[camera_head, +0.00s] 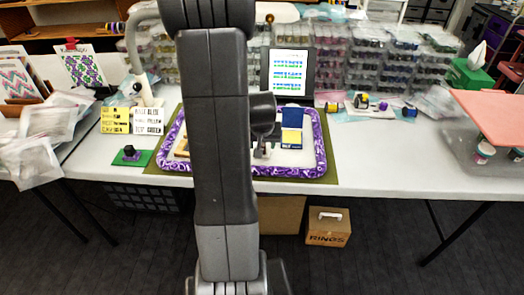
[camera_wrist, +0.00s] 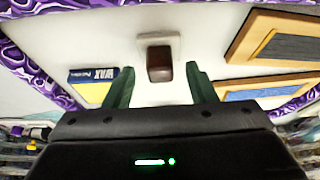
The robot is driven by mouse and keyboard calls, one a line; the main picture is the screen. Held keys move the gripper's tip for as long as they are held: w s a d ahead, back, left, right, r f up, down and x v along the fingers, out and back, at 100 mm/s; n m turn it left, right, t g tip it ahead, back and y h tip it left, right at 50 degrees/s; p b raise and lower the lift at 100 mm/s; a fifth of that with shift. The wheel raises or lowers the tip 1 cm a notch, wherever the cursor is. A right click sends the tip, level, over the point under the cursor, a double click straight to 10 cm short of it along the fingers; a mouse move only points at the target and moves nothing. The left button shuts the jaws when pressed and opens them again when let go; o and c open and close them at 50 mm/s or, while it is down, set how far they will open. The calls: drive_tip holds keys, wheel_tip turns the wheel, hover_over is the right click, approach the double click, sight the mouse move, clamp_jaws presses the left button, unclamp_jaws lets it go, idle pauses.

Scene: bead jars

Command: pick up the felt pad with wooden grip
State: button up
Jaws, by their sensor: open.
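The felt pad with wooden grip (camera_wrist: 160,38) shows in the upper middle of the wrist view. It is a pale block with a brown grip (camera_wrist: 160,66) and lies on a white surface inside a purple-patterned rim. My gripper (camera_wrist: 160,74) is open, with one dark green finger on each side of the grip's line. The fingers look apart from the pad, and nothing is between them. I cannot tell the height gap. In the head view my arm hides much of the tray, and the pad is not clear there.
The purple-rimmed tray (camera_head: 320,150) stands on the white table (camera_head: 400,150). A blue and yellow wax packet (camera_wrist: 93,78) lies left of my gripper in the wrist view. Wooden-framed pieces (camera_wrist: 240,45) lie at right. A green mat with a dark knob (camera_head: 131,156) is outside the tray.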

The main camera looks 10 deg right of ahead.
drive_tip(key=shift+x, duration=1)
drive_tip(key=c, duration=0.7)
wheel_tip(320, 180, up, 10)
drive_tip(key=shift+r+p, duration=0.1)
drive_tip(key=shift+p, duration=0.3)
drive_tip(key=shift+c, duration=0.2)
